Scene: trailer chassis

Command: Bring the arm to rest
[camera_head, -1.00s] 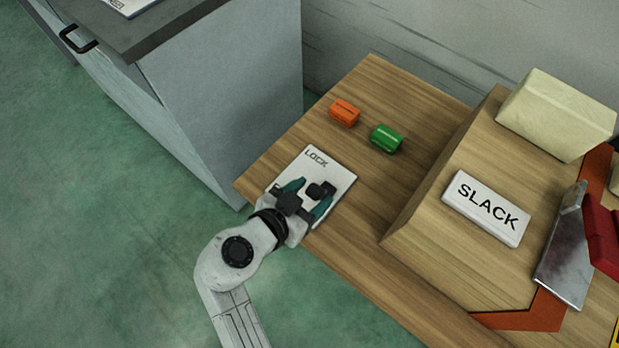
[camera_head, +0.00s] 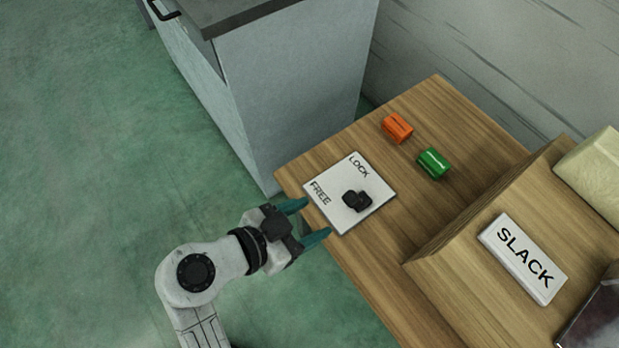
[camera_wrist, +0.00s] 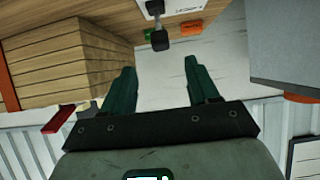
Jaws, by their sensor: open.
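My gripper (camera_head: 312,222) is open and empty, its two green fingers spread apart at the near left edge of the wooden table. In the head view it is just left of a white plate (camera_head: 336,216) marked LOCK and FREE, which lies on the table and carries a black knob (camera_head: 356,201). The knob is clear of the fingers. In the wrist view the fingers (camera_wrist: 162,80) are apart with nothing between them, and the black knob (camera_wrist: 160,40) shows beyond them near the top.
An orange block (camera_head: 397,128) and a green block (camera_head: 434,163) lie behind the plate. A wooden block with a SLACK sign (camera_head: 523,259) stands right. A grey cabinet (camera_head: 290,90) stands behind left. Green floor (camera_head: 90,200) is open at the left.

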